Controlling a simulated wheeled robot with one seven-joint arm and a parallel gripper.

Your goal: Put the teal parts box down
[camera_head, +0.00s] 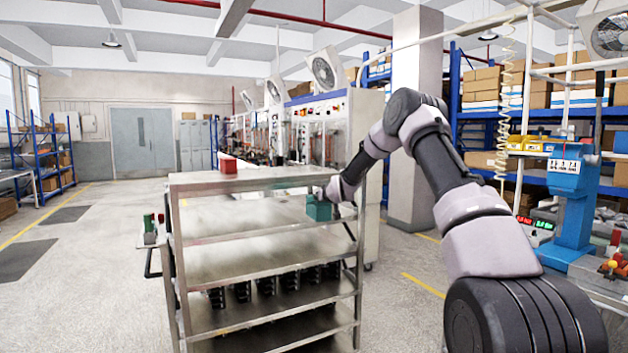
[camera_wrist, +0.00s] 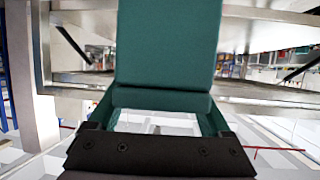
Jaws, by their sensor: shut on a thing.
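The teal parts box (camera_head: 318,211) is at the right side of the metal shelf rack (camera_head: 262,278), below the level of its top frame and over the upper shelf surface. I cannot tell whether its bottom touches the shelf. My gripper (camera_head: 327,196) is shut on the box, with my arm reaching in from the right; its fingertips are hard to make out. In the wrist view the teal box (camera_wrist: 168,45) fills the upper middle, close to the camera, with the dark gripper body (camera_wrist: 160,155) below it.
A red box (camera_head: 228,164) stands on top of the rack. Several black parts (camera_head: 290,279) sit on a lower shelf. A blue machine (camera_head: 572,205) stands at the right. The floor (camera_head: 90,260) to the left is open.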

